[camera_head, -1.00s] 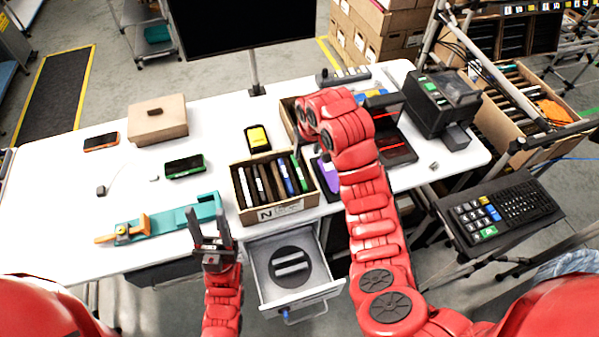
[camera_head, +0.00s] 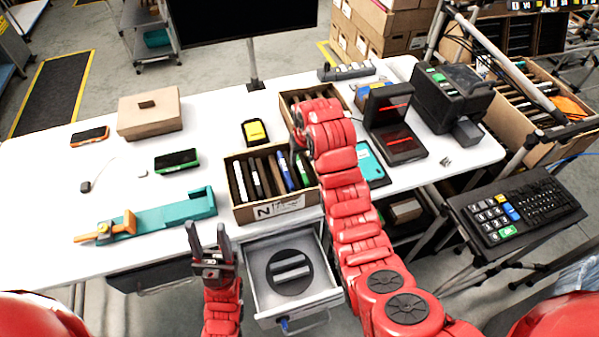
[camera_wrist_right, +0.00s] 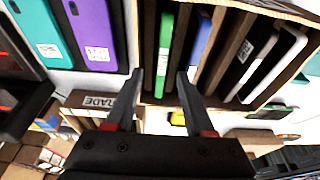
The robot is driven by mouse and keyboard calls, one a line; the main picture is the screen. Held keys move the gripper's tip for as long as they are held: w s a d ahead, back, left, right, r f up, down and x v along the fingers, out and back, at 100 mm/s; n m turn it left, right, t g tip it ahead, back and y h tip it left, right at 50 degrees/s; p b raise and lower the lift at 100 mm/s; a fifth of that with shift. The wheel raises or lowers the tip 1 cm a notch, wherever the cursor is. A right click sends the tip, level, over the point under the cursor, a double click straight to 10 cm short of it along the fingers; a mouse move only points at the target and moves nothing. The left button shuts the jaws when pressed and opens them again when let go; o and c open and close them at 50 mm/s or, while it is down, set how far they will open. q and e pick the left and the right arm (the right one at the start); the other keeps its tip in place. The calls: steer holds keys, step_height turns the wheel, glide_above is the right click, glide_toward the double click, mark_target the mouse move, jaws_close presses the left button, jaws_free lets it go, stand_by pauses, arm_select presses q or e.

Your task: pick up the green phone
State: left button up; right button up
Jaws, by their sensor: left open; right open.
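A slim phone with a green edge (camera_wrist_right: 165,45) stands upright in the open carton (camera_head: 275,212), at its right end. In the head view the green phone (camera_head: 304,168) shows partly beside my right arm. My right gripper (camera_wrist_right: 160,76) is open and empty over that end of the carton; in the right wrist view the green phone lies ahead between its fingertips, and I cannot tell if they touch it. The head view hides these fingers behind the arm. My left gripper (camera_head: 207,240) is open and empty at the table's front edge. Another green-edged phone (camera_head: 177,160) lies flat on the table.
Dark dividers and white and blue phones (camera_head: 285,172) fill the carton. Purple (camera_wrist_right: 92,35) and teal (camera_wrist_right: 38,30) phones lie beside it. A second carton (camera_head: 310,97) stands behind. An open drawer (camera_head: 257,290) is in front. The left tabletop has free room.

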mark_target(299, 164)
steer(key=p+x, duration=0.1)
steer(key=x, duration=0.1)
steer(key=shift+w+a+f+p, duration=0.2)
steer(key=shift+a+f+p, duration=0.1)
steer(key=shift+p, duration=0.1)
steer(key=shift+w+f, duration=0.2)
steer(key=shift+f, duration=0.45)
jaws_close()
